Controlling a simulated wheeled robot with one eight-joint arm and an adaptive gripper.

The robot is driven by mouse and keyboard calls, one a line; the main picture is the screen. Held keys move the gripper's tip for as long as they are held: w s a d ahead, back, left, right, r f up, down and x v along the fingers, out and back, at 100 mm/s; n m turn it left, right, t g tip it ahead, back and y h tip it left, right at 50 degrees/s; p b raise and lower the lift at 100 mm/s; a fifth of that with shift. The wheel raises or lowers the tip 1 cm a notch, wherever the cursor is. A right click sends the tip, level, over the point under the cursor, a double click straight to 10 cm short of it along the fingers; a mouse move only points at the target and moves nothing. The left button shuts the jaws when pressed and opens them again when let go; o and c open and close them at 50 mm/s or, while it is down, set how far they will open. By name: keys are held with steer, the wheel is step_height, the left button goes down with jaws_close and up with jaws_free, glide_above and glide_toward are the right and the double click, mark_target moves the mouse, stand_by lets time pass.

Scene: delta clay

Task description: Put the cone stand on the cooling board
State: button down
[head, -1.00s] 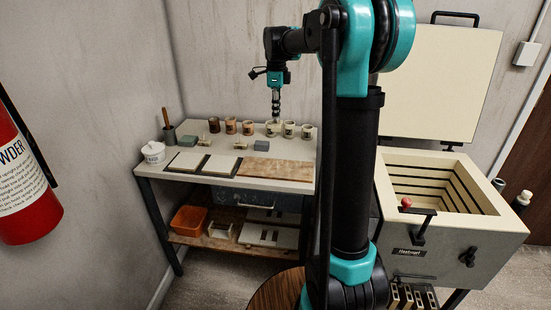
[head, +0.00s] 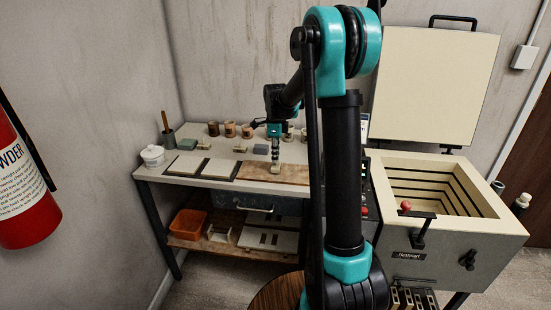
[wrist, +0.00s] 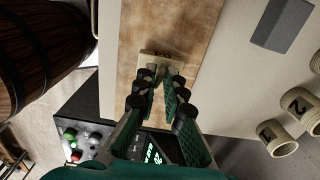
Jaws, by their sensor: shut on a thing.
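My gripper (head: 275,155) is over the brown wooden cooling board (head: 300,176) on the table. It is shut on a small pale cone stand (head: 275,169), which hangs below the fingertips. In the wrist view the stand (wrist: 155,58) sits between the fingertips (wrist: 162,75), with small marks on its top edge. It overlaps the brown board (wrist: 180,22), within the board's width. I cannot tell whether the stand touches the board. Two similar pale pieces, one on the left (head: 204,145) and one nearer the middle (head: 240,147), stand on the table behind the dark-edged tiles.
Several cups (head: 230,129) stand along the table's back; numbered ones (wrist: 277,137) show in the wrist view. A grey block (wrist: 283,25) lies beside the board. A white lidded jar (head: 152,155) stands far left. The open kiln (head: 450,205) is at the right.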

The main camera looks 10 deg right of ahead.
steer(key=shift+f, duration=0.45)
steer(key=shift+f, duration=0.1)
steer(key=c, duration=1.6)
jaws_free()
step_height(320, 180, up, 12)
steer(key=s+d+f+n+t, duration=0.1)
steer(key=s+f+n, duration=0.4)
steer(key=s, duration=0.5)
steer(key=s+d+f+n+t, duration=0.1)
steer(key=s+d+f+n, duration=0.1)
steer(key=s+f+n, duration=0.4)
steer(key=s+d+f+n+t, duration=0.1)
steer(key=s+f+n, duration=0.4)
steer(key=s+n, duration=0.5)
steer(key=shift+s+d+f+n+t, duration=0.1)
steer(key=shift+s+f+t, duration=0.1)
steer(key=shift+s, duration=0.55)
steer(key=shift+s+f+n+t, duration=0.1)
steer(key=shift+s+t, duration=0.1)
steer(key=shift+s, duration=0.55)
steer(key=shift+s+d+f+n+t, duration=0.1)
steer(key=shift+s+t, duration=0.1)
steer(key=shift+s, duration=0.55)
